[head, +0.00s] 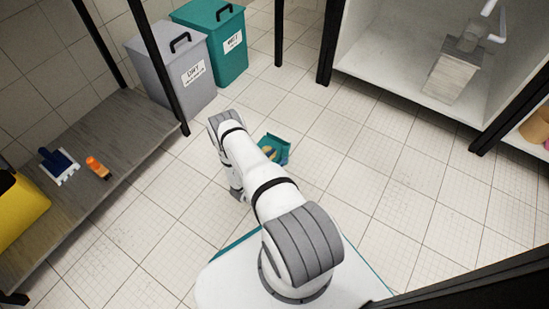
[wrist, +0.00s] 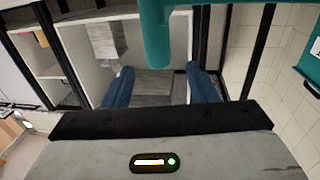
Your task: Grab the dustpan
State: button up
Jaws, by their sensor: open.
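The teal dustpan (head: 277,150) is on the tiled floor just behind my arm in the head view, with something yellowish in or on it. My arm hides its left part. In the wrist view, a teal handle (wrist: 155,35), apparently the dustpan's, comes down from the top edge. Its rounded end lies between the two blue fingers of my gripper (wrist: 160,86), near the tips in the picture. The fingers are spread wide with visible gaps on both sides of the handle. My gripper is hidden behind the arm in the head view.
A grey bin (head: 172,68) and a teal bin (head: 222,40) stand at the back left. A low shelf (head: 105,125) at left holds a blue brush (head: 57,163), an orange item (head: 97,167) and a yellow container (head: 18,212). Open floor lies right of the dustpan.

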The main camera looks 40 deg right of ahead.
aim_at(284, 152)
jog(key=b+x, duration=0.2)
jog(key=x, duration=0.2)
jog(key=shift+s+d, duration=0.1)
jog(key=shift+d, duration=0.35)
jog(key=shift+d+r, duration=0.15)
jog(key=shift+d, duration=0.35)
jog(key=shift+c, duration=0.5)
grip_shut()
